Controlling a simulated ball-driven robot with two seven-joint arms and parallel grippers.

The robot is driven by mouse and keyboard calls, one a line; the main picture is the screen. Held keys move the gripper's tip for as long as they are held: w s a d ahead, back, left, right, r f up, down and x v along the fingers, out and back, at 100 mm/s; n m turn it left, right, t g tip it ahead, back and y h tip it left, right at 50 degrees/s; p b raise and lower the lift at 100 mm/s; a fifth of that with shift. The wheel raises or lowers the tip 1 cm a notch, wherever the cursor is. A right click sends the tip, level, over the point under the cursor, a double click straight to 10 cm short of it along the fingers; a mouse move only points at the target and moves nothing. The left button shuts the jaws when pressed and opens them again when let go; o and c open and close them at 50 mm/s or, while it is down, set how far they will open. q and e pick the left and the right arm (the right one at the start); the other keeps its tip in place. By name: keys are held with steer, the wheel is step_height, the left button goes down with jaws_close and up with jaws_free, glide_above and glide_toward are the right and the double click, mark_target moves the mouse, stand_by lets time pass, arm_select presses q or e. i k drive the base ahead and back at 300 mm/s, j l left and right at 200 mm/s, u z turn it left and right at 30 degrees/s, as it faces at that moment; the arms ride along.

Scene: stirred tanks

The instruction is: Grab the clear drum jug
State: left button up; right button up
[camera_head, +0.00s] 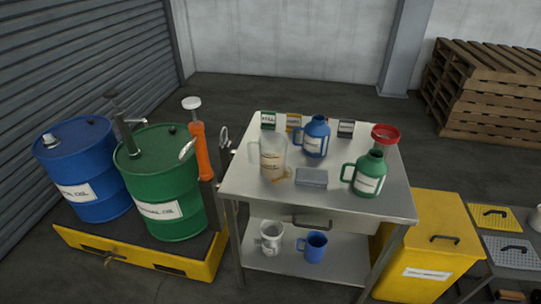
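A clear, translucent jug (273,158) with a pale label and a handle on its left stands upright on the left part of the steel cart's top (332,203). A second pale jug or measure (271,238) with a label stands on the cart's lower shelf. Neither of my grippers is in view, and nothing is seen holding the jug.
Near the clear jug are a blue jug (314,137), a green jug (367,175), a grey folded cloth or block (312,178) and a red funnel (385,136). A blue drum (85,170) and a green drum (160,180) stand left. A yellow bin (430,240) stands right.

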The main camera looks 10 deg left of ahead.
mark_target(266, 156)
steer(key=i+j+z, duration=0.1)
steer(key=j, duration=0.3)
steer(key=i+j, duration=0.2)
steer(key=j, duration=0.2)
steer(key=i+j+z, duration=0.15)
steer(key=j, duration=0.25)
